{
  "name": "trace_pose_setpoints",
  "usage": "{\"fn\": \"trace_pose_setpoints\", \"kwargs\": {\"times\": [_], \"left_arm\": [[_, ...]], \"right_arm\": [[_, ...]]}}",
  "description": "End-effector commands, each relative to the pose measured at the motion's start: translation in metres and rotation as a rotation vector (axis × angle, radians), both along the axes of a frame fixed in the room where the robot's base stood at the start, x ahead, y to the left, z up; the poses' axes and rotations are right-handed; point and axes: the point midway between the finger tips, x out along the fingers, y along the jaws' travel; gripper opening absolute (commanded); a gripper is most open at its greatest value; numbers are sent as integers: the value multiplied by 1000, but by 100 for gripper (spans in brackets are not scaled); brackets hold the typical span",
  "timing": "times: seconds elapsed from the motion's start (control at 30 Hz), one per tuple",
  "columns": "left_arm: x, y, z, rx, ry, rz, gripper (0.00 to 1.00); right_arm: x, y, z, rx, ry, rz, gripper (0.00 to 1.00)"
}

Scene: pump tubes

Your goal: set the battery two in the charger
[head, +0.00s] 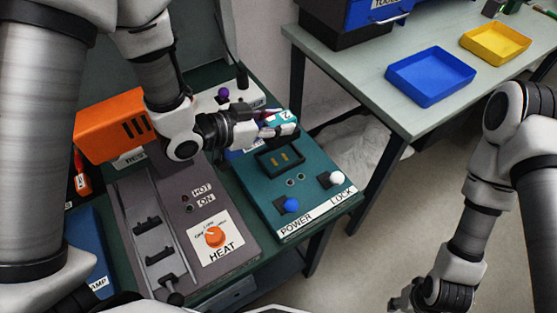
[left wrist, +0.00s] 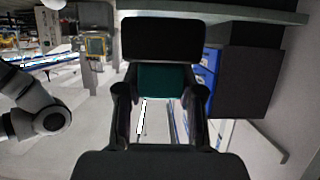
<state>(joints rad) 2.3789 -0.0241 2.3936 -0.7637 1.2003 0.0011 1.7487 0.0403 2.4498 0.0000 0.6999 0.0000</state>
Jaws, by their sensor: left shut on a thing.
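Battery two (head: 285,119), teal with a white face marked 2, is held in my left gripper (head: 268,125). In the left wrist view the teal battery (left wrist: 160,82) fills the space between the dark fingers of my left gripper (left wrist: 160,100). The charger (head: 250,187) is a teal box with a dark rectangular recess (head: 280,160) showing small brass-coloured contacts. The battery is above and behind this recess, apart from it. The charger's front has a blue POWER knob (head: 291,205) and a white LOCK knob (head: 337,177). My right gripper (head: 403,303) is partly cut off at the bottom edge; its fingers are unclear.
A grey heater unit (head: 238,265) with an orange HEAT dial is left of the charger. An orange box (head: 112,127) and a purple-knobbed device (head: 246,95) stand behind. A separate table (head: 420,110) holds a blue tray (head: 430,78) and a yellow tray (head: 495,42).

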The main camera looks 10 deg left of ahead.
Motion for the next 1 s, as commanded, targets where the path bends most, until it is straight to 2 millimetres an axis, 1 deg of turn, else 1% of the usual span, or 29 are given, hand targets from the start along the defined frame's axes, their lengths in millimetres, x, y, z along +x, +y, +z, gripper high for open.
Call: {"fn": "trace_pose_setpoints", "kwargs": {"times": [0.03, 0.1, 0.23, 0.4, 0.5, 0.67, 0.8, 0.83, 0.87, 0.9, 1.0], "left_arm": [[-1, 0, -12, -1, 7, 0, 0], [-1, 0, -26, -1, 5, 0, 0], [0, 0, -46, -1, 3, 1, 0], [0, 0, -76, -1, 5, 2, 0], [0, 0, -83, -1, 0, 1, 0], [0, 0, -83, 0, -1, 1, 0], [0, 0, -87, 0, 0, 1, 0], [0, 0, -87, 0, 1, 1, 44], [0, 0, -86, 0, 1, 1, 55], [0, 0, -86, 0, 1, 1, 62], [0, 0, -86, 0, 1, 1, 62]], "right_arm": [[0, 0, 1, 0, -1, 0, 40], [1, 0, 3, 0, -1, 0, 40], [1, 0, 3, 0, -1, 0, 40], [1, 0, 4, 0, -1, 0, 40], [1, 0, 4, 0, -1, 0, 40], [1, 0, 4, 0, -1, 0, 40], [1, 0, 0, 0, -1, 0, 40], [0, 0, 1, 0, -1, 0, 40], [0, 0, 2, 0, -1, 0, 40], [0, 0, 2, 0, -1, 0, 40], [1, 0, 2, 0, -1, 0, 40]]}}
